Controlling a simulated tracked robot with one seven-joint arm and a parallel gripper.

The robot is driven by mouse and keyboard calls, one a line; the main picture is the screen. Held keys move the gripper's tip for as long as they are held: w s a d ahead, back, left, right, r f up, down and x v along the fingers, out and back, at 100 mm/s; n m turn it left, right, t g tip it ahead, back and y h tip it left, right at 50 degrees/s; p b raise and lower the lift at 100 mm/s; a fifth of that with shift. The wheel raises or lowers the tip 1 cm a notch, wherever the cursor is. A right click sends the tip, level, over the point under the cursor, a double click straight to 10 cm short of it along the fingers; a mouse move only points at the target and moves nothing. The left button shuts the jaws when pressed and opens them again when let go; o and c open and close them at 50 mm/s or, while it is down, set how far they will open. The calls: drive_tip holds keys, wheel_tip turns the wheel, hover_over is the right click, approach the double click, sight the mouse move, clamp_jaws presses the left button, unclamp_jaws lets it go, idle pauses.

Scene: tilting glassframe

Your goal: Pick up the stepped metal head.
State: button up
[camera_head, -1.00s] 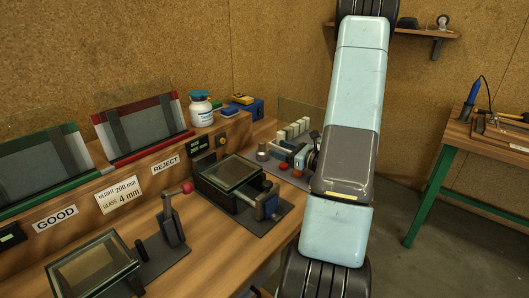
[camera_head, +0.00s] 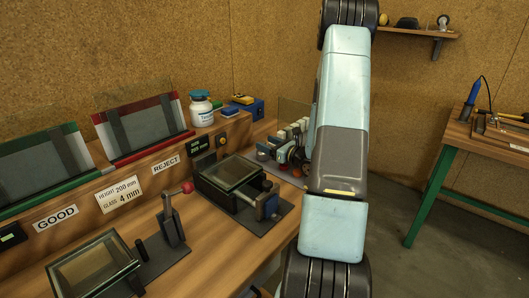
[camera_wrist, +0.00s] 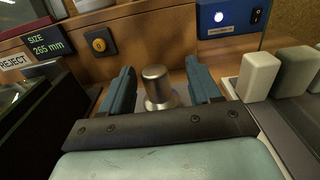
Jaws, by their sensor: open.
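The stepped metal head (camera_wrist: 157,88) is a short grey cylinder, wider at its foot than at its top. It stands upright on the bench in the middle of the wrist view. My gripper (camera_wrist: 158,68) is open, with one blue finger to the left of the head and one to the right. Gaps show between the head and both fingers, and nothing is held. In the head view my gripper (camera_head: 297,160) is small and dark beside my forearm, and I cannot make out the metal head there.
Pale blocks (camera_wrist: 260,76) stand close to the right finger. In the head view, a glass-topped fixture (camera_head: 238,180) sits left of my gripper on the bench.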

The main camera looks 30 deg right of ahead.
drive_tip(key=x, duration=0.5)
drive_tip(key=shift+s+a, duration=0.15)
drive_tip(key=shift+a, duration=0.05)
drive_tip(key=shift+c, duration=0.3)
clamp_jaws()
